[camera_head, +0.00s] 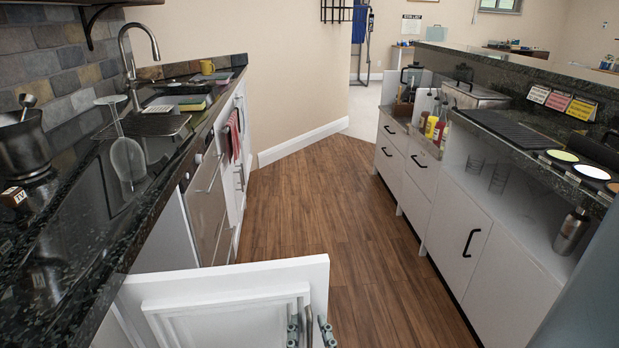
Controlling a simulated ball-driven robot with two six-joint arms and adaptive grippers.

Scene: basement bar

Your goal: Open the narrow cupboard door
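A white narrow cupboard door (220,279) with a raised panel stands swung out from the left counter into the aisle, at the bottom of the head view. A vertical metal bar handle (309,325) shows near its free right end. My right gripper (311,333) is at that end, cut off by the bottom edge. Its grey-green fingers stand apart, one on each side of the bar. I cannot tell whether they press on it. The cupboard's inside and the lower part of the door are out of view. My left gripper is not in view.
The dark left counter (60,235) holds an upturned glass (127,160), a dark pot (25,145) and a sink tap (130,60). White cabinets with black handles (472,242) line the right side. The wooden floor (330,210) between is clear.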

